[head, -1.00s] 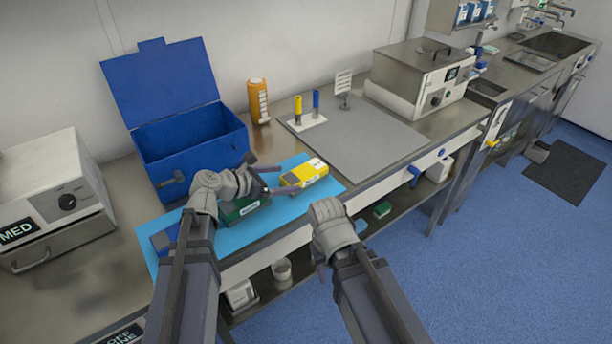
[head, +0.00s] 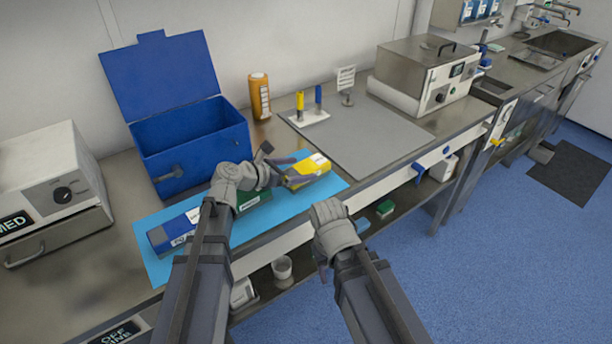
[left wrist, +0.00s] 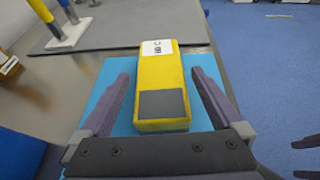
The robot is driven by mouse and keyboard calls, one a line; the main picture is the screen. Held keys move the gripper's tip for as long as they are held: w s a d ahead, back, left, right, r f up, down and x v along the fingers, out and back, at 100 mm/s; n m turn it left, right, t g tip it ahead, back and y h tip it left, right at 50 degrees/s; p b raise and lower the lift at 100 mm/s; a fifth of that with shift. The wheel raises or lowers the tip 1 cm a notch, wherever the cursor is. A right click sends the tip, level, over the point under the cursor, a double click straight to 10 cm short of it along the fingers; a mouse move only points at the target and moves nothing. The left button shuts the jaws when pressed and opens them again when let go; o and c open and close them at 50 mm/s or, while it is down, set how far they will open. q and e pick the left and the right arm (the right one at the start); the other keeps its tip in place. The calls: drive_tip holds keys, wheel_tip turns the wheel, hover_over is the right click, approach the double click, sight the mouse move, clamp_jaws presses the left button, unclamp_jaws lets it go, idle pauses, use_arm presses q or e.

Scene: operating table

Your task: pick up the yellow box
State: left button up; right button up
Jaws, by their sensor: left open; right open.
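The yellow box (head: 310,168) lies on the right part of the blue mat (head: 325,190). It has a white label at its far end and a grey patch at its near end. In the left wrist view the yellow box (left wrist: 162,75) lies between the two fingers of my left gripper (left wrist: 165,100), with a gap on each side. My left gripper (head: 277,170) is open at the box's left end in the head view. My right gripper (head: 324,255) is in front of the counter's edge, away from the box; its fingers are mostly hidden behind the hand.
A green box (head: 252,198) and a blue box (head: 170,234) lie on the mat, partly hidden by my left arm. An open blue case (head: 195,150) stands behind. A grey mat (head: 365,140) with a small stand (head: 308,118) lies to the right.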

use_arm(q)
drive_tip(key=shift+x, duration=1.15)
clamp_jaws()
